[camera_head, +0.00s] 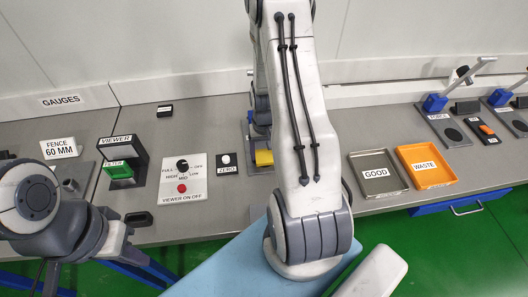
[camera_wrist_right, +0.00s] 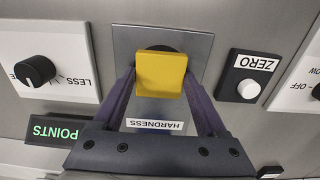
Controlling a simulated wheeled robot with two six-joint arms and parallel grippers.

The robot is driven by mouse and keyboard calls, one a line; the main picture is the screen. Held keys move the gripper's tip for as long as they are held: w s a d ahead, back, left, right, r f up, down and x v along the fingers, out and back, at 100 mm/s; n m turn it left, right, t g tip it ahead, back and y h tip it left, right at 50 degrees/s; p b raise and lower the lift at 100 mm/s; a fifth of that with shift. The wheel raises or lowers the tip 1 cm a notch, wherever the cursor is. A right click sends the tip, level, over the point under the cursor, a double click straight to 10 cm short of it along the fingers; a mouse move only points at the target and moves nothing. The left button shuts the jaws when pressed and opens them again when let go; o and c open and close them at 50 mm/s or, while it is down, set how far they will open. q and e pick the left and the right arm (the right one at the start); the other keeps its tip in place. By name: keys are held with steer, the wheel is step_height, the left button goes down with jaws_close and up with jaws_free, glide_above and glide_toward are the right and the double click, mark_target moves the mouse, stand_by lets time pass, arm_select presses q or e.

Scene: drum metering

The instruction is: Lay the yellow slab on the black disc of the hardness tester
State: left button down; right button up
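The yellow slab (camera_wrist_right: 161,75) is between the fingertips of my right gripper (camera_wrist_right: 161,88), which is shut on it. The slab is in front of the black disc (camera_wrist_right: 160,48) of the hardness tester (camera_wrist_right: 198,48) in the right wrist view and covers most of it. I cannot tell whether the slab touches the disc. In the head view the slab (camera_head: 264,158) shows beside my right arm, which hides much of the tester. My left arm is at the lower left of the head view; its fingers do not show.
A ZERO button panel (camera_wrist_right: 245,76) is close beside the tester, with a dial panel (camera_wrist_right: 52,60) and a POINTS display (camera_wrist_right: 62,132) on the other side. A GOOD tray (camera_head: 357,160) and an orange WASTE tray (camera_head: 450,178) stand right of my arm. A viewer (camera_head: 126,168) stands left.

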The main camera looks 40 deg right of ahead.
mark_target(264, 156)
steer(key=shift+o, duration=1.4)
steer(key=shift+r, duration=0.1)
step_height(264, 156, up, 12)
steer(key=b, duration=0.1)
steer(key=s+a+r+n, duration=0.2)
steer(key=a+r+n, duration=0.15)
steer(key=a, duration=0.75)
steer(key=s+a+r+n, duration=0.1)
steer(key=a+r+n, duration=0.25)
steer(key=a, duration=0.65)
steer(key=s+a+r+n+y, duration=0.1)
steer(key=s+a+n, duration=0.5)
steer(key=s+a, duration=0.4)
steer(key=s, duration=0.3)
steer(key=shift+s+r+n, duration=0.2)
steer(key=shift+r+n, duration=0.2)
